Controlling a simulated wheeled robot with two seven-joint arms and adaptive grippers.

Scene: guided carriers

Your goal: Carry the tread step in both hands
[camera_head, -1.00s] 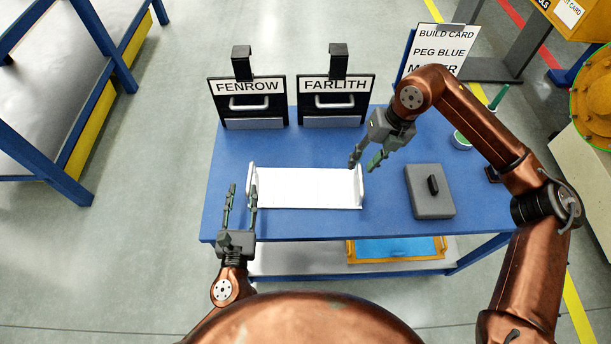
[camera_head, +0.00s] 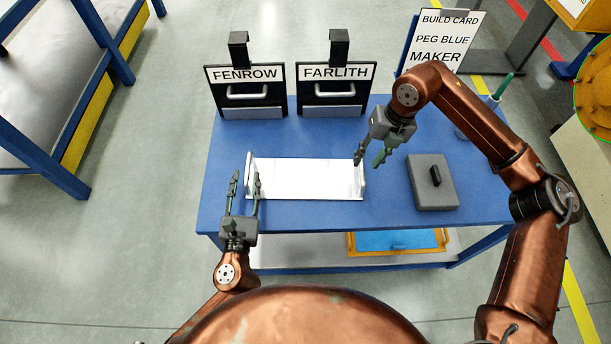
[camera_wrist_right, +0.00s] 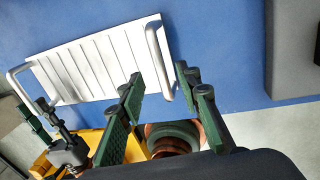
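The tread step (camera_head: 305,180) is a pale metal plate with a raised handle at each end, lying flat on the blue table (camera_head: 300,216). It also shows, ribbed, in the right wrist view (camera_wrist_right: 95,62). My left gripper (camera_head: 246,177) is open, its fingers on either side of the left handle in the picture. My right gripper (camera_head: 368,163) is open by the right handle. In the right wrist view its fingers (camera_wrist_right: 158,73) stand apart with that handle between them in the picture. I cannot tell whether either touches. My left gripper (camera_wrist_right: 48,130) also shows there near the far handle.
A grey lidded box (camera_head: 432,188) sits right of the step. Two black holders labelled FENROW (camera_head: 246,98) and FARLITH (camera_head: 335,98) stand at the back. A build card (camera_head: 441,45) stands at the back right. An orange-rimmed blue tray (camera_head: 395,241) is on the lower shelf.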

